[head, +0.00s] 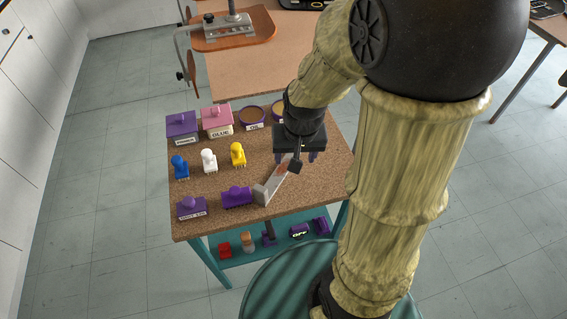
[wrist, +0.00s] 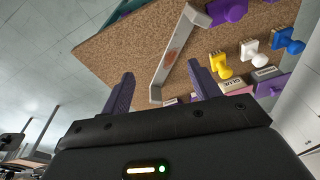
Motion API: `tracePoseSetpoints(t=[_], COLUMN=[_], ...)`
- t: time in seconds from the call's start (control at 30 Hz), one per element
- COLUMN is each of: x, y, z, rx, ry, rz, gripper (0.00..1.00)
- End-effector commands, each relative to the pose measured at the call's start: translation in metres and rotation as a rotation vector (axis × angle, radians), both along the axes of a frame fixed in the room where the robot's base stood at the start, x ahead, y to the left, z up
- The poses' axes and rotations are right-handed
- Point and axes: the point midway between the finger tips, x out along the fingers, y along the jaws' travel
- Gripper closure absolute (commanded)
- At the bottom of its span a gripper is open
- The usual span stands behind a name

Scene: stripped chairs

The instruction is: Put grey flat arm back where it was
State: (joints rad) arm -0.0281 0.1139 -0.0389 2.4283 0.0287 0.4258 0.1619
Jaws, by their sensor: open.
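The grey flat arm (head: 277,183) is a pale grey bar with bent ends and a rusty patch. It lies on the cork-topped table (head: 215,224), with its near end beside a purple stamp-like block. In the wrist view the arm (wrist: 178,55) runs slantwise, and its lower end shows between my finger outlines. My gripper (head: 298,158) is above the table's right part, over the far end of the arm. Its fingers (wrist: 158,80) are spread, with nothing held. I cannot tell how high they are above the arm.
Purple blocks (head: 237,197), coloured brushes (head: 209,160), lidded boxes (head: 216,121) and round tins stand left of and behind the arm. A lower teal shelf (head: 259,252) carries small items. A teal ribbed round surface (head: 280,285) is in front. A bench with a clamp stands behind.

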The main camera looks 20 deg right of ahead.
Motion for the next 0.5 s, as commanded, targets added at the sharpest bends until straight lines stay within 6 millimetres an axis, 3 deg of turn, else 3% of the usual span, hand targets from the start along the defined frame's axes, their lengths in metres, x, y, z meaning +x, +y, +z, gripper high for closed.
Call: tracePoseSetpoints(t=[0.1, 0.3, 0.5], x=[0.037, 0.088, 0.105], y=[-0.001, -0.002, -0.003], z=[0.006, -0.001, -0.007], rx=[0.028, 0.045, 0.046], ry=[0.059, 0.144, 0.172], rz=[-0.181, -0.474, -0.589], gripper=[0.38, 0.38, 0.38])
